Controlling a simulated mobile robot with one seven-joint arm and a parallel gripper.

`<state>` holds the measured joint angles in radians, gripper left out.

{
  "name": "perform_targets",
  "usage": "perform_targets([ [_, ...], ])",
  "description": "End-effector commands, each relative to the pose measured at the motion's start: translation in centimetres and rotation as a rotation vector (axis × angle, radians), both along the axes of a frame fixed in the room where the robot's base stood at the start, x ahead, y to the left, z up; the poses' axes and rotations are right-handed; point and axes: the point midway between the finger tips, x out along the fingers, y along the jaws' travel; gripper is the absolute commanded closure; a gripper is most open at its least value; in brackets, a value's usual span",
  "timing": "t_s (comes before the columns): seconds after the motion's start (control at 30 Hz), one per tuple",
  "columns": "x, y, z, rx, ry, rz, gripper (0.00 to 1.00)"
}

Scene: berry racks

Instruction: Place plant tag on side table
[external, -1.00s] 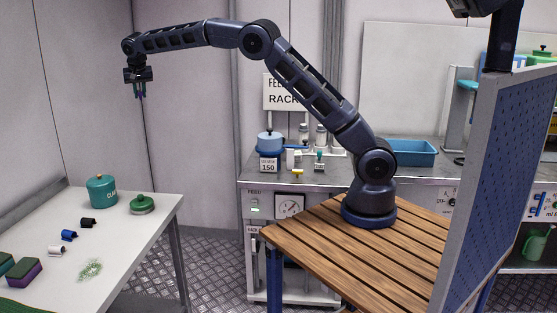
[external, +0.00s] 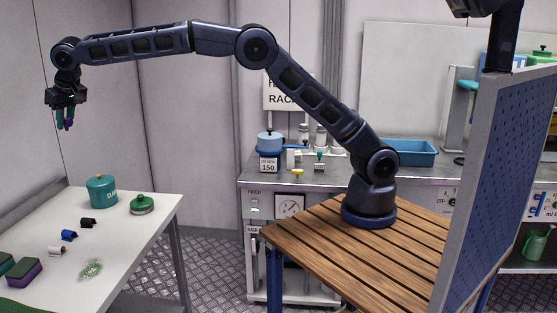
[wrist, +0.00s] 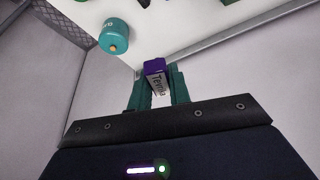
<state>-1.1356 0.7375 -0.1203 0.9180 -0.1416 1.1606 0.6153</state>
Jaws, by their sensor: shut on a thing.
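My gripper (external: 64,124) is at the upper left in the external view, high above the side table (external: 140,236). In the wrist view, its two teal fingers (wrist: 158,92) are shut on the plant tag (wrist: 156,80), a small purple piece with a white lettered face. The tag is held between the fingertips, clear of any surface. In the external view only a small purple bit of it shows at the fingertips. The white side table also shows at the top of the wrist view (wrist: 185,32).
On the side table stand a teal canister (external: 101,191), a green lidded pot (external: 142,204), small black (external: 88,222), blue (external: 69,235) and white (external: 56,251) cylinders, a green sprig (external: 90,270) and green-purple blocks (external: 25,271). Its front right part is bare.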

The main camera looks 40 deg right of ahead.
Motion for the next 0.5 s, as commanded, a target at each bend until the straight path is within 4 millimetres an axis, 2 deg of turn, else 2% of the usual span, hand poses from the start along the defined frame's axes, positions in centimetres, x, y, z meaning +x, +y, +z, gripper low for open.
perform_targets([
  [0.03,-2.1,1.4,0.0,0.001,0.0,0.037,1.0],
  [0.1,-4.6,2.9,0.1,0.001,0.0,0.087,1.0],
  [0.2,-7.5,4.6,0.1,0.0,0.001,0.143,1.0],
  [0.5,-13.8,7.8,0.3,0.0,0.001,0.26,1.0],
])
